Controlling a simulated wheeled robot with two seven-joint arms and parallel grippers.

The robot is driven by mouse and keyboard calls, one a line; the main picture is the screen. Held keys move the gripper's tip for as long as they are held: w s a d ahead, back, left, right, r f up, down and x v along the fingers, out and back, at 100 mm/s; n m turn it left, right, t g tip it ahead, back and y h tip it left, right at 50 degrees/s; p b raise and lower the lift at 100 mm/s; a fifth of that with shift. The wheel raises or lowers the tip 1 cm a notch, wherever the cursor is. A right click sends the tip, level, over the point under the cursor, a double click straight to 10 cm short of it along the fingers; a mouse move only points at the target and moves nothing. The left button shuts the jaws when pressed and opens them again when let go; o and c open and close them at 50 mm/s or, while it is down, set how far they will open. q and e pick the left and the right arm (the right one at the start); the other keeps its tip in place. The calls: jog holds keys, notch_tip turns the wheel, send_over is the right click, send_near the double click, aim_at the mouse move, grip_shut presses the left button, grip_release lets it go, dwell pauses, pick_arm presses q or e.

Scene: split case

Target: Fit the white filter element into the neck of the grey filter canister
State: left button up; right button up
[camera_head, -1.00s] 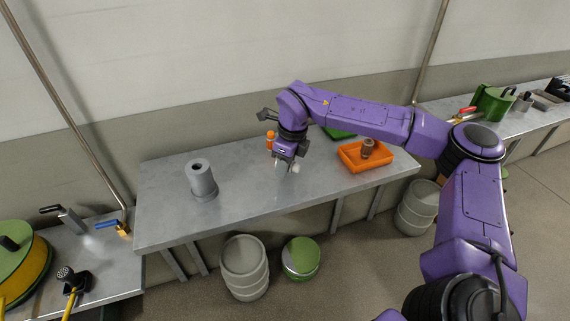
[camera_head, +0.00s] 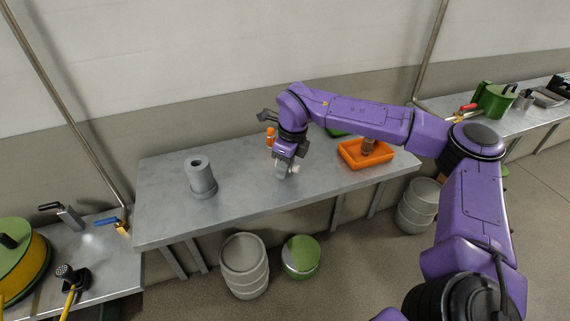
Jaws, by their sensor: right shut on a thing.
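The grey filter canister (camera_head: 203,183) stands upright on the left half of the metal table, with the dark opening of its neck facing up. My right gripper (camera_head: 284,163) points down over the middle of the table, to the right of the canister and well apart from it. It is shut on the white filter element (camera_head: 282,171), a small pale piece showing just below the fingers. The fingers hide most of the element, and I cannot tell whether its lower end touches the table. My left gripper is not in view.
An orange tray (camera_head: 353,163) with a brown part (camera_head: 368,146) is on the table's right side. A small orange object (camera_head: 270,137) stands behind my gripper. A green item lies partly hidden behind my arm. The table between canister and gripper is clear.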

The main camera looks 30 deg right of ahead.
jog(key=shift+f, duration=0.35)
jog(key=o, duration=1.1)
jog(key=r, duration=0.3)
jog(key=s+r, duration=0.1)
jog(key=r, duration=0.3)
jog(key=d+r, duration=0.1)
jog(key=r, duration=0.2)
jog(key=shift+s+r, duration=0.2)
